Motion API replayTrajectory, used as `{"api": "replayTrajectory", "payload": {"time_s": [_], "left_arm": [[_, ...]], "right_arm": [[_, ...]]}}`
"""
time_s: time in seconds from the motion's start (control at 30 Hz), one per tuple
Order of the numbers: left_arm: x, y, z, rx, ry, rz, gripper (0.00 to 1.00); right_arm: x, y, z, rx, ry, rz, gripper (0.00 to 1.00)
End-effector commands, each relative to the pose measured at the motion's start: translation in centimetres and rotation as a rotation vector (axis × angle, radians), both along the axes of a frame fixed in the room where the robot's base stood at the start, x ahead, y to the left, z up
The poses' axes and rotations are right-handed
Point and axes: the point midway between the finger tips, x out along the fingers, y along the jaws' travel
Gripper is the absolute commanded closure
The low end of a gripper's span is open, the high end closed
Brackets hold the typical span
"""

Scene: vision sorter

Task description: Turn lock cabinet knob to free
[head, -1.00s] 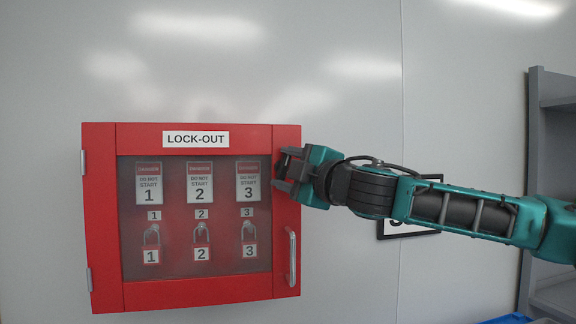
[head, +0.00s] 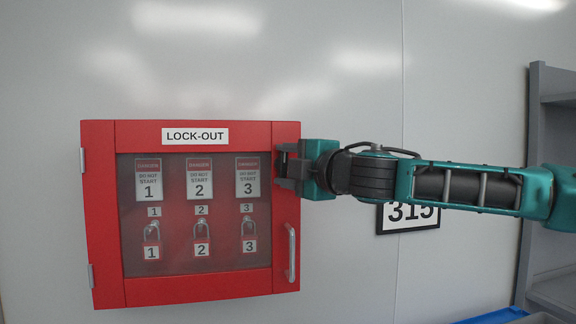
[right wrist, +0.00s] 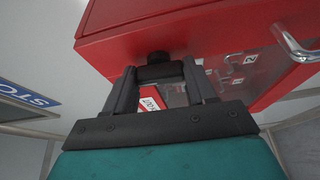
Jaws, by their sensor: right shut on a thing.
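The lock cabinet (head: 200,291) is a red box on the wall with a closed glazed door. My right gripper (head: 281,167) is at the upper right of its door frame, and it hides the knob in the head view. In the right wrist view, a black knob (right wrist: 158,66) sits against the red cabinet (right wrist: 185,35), between the fingertips of my right gripper (right wrist: 158,75). The gripper is shut on the knob. A red and white label (right wrist: 152,101) shows between the fingers, its text only partly readable. My left gripper is not in view.
A metal door handle (head: 291,252) stands out below the gripper. Several numbered padlocks and tags show behind the glass. A 315 sign (head: 409,216) hangs on the wall under my right arm. A grey shelf (head: 535,190) stands at the far right.

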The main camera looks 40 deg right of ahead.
Motion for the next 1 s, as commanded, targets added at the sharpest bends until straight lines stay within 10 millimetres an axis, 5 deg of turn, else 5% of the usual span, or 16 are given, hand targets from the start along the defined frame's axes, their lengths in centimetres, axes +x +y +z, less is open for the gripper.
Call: {"api": "replayTrajectory", "payload": {"time_s": [0.27, 0.67, 1.0], "left_arm": [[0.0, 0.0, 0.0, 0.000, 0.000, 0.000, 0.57], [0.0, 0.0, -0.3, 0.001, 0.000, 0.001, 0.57], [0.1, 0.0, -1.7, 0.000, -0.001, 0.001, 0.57]], "right_arm": [[0.0, -0.1, 0.0, 0.000, -0.001, -0.002, 0.20], [-0.5, 0.1, 0.1, -0.001, -0.003, 0.001, 0.19], [-3.8, 0.5, -0.1, -0.006, -0.005, 0.000, 0.19]]}}
